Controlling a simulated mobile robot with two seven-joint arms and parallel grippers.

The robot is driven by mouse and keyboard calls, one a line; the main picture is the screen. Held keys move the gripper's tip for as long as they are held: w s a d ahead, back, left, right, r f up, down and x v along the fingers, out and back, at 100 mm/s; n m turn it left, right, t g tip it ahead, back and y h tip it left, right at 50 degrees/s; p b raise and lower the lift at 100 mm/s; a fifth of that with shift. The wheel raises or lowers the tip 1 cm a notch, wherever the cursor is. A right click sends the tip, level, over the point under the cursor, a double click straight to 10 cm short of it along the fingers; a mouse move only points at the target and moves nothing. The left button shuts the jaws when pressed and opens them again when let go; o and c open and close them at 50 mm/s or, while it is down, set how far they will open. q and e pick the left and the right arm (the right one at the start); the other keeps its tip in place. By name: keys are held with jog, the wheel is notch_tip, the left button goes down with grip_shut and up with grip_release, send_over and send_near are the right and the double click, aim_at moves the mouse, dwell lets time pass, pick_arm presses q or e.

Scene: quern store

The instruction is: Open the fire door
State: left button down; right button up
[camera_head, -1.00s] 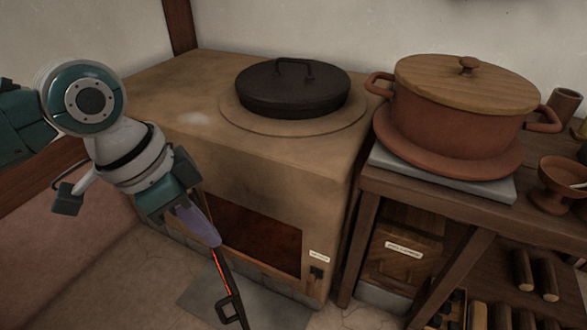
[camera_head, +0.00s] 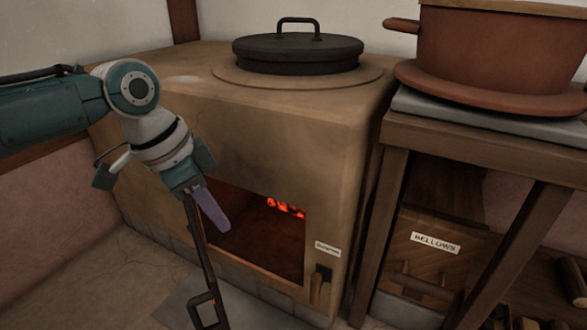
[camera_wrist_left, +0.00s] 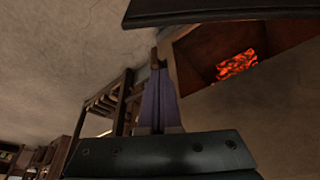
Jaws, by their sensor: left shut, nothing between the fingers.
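The fire door (camera_head: 207,262) is a dark, narrow panel with a loop handle, seen nearly edge-on at the left side of the clay stove's (camera_head: 270,135) fire opening. It stands swung out from the stove. The opening (camera_head: 265,240) is uncovered and glowing embers (camera_head: 286,208) show inside; they also show in the left wrist view (camera_wrist_left: 238,64). My left gripper (camera_head: 215,215) is shut and empty, its purple fingers pointing down beside the upper part of the door. I cannot tell whether they touch it. The fingers also show in the left wrist view (camera_wrist_left: 158,98). My right gripper is out of view.
A black lidded pan (camera_head: 298,52) sits on the stove top. To the right, a wooden table (camera_head: 470,145) holds a large clay pot (camera_head: 490,50). A box labelled BELLOWS (camera_head: 425,250) stands under the table. Open floor (camera_head: 100,290) lies at front left.

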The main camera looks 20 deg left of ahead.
pick_arm(q)
jog(key=b+x, duration=0.5)
jog(key=x, duration=0.3)
jog(key=s+a, duration=0.1)
jog(key=s+a+r, duration=0.1)
jog(key=s, duration=0.1)
jog(key=shift+s+a+r+p, duration=0.25)
jog(key=shift+s+a+p, duration=0.1)
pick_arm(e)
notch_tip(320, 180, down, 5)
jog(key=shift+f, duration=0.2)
